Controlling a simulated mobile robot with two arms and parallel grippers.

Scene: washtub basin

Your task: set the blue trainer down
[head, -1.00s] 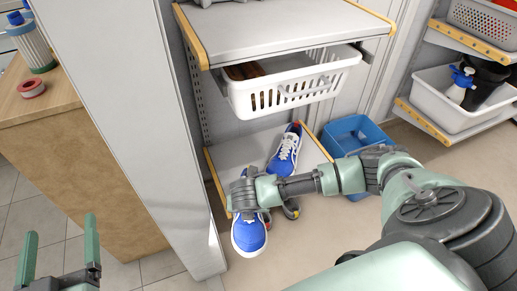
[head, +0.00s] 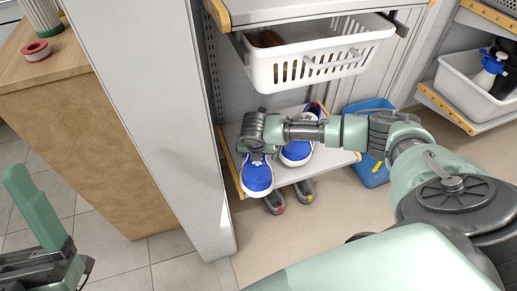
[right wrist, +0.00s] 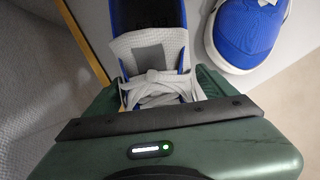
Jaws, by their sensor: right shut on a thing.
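My right gripper (head: 258,150) is shut on a blue trainer (head: 257,181) with a white sole. The trainer hangs with its toe tilted down at the front left edge of the lower shelf (head: 334,161). The right wrist view shows its white laces and tongue (right wrist: 152,60) between the fingers. A matching blue trainer (head: 297,152) rests on the shelf to the right, apart from it; its toe shows in the right wrist view (right wrist: 248,32). I cannot tell whether the held trainer touches the shelf. My left gripper (head: 38,215) is empty; one finger is in view, at one end of its body.
A white basket (head: 318,70) hangs above the lower shelf. A blue bin (head: 372,172) stands right of it. Two dark grey items (head: 274,203) lie below the shelf's front edge. A pale panel (head: 150,110) bounds the left.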

